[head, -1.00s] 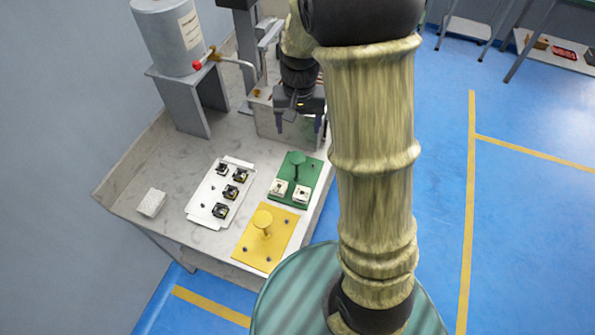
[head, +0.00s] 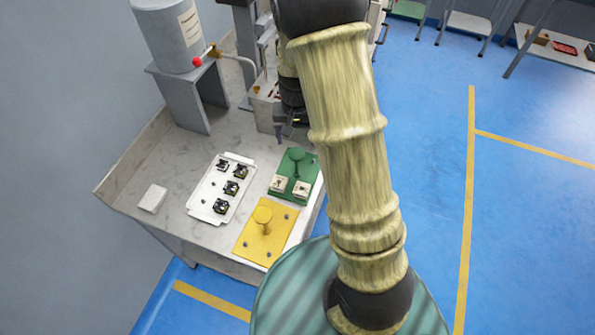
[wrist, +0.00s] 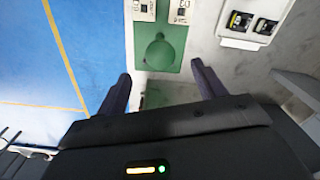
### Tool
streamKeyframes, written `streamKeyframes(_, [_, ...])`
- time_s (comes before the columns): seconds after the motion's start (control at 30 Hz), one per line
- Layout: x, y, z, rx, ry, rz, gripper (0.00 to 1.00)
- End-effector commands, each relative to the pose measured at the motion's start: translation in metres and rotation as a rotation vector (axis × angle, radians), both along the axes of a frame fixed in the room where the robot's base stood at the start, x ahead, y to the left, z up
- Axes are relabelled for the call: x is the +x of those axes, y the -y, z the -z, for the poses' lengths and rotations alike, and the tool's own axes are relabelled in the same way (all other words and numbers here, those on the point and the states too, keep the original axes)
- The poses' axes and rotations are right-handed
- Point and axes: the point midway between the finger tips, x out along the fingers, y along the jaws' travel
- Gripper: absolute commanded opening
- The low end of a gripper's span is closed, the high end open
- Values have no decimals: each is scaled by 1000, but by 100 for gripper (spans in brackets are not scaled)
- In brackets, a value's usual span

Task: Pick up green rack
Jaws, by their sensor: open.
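The green rack (head: 293,187) lies flat on the right part of the marble-topped bench, with a round green knob handle standing up from it and two pale square pieces on its front part. In the wrist view the green rack (wrist: 171,38) is ahead of my fingers, its round knob (wrist: 159,54) between and beyond the fingertips. My gripper (wrist: 160,72) is open and empty. In the head view only part of my gripper (head: 283,138) shows, above the bench behind the rack; my arm hides the rest.
A yellow rack (head: 277,235) with its own knob lies in front of the green one. A white tray (head: 237,164) with several black parts lies to the left, and a white block (head: 152,198) farther left. A machine stands behind; the bench's right edge is close.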

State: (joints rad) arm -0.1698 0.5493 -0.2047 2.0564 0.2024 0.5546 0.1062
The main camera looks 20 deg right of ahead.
Motion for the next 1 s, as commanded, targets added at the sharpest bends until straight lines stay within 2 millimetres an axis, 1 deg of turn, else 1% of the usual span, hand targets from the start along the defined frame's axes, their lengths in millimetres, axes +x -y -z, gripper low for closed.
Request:
streamKeyframes(0.03, [-1,0,10,1,-6,0,70])
streamKeyframes(0.1, [-1,0,22,-1,-5,-1,70])
streamKeyframes(0.2, [0,1,36,0,-3,1,70])
streamKeyframes(0.33, [0,1,43,0,0,2,70])
streamKeyframes(0.67, [0,2,45,0,0,4,70])
streamKeyframes(0.77, [1,2,52,0,-3,3,70])
streamKeyframes(1.0, [3,3,84,0,-4,2,70])
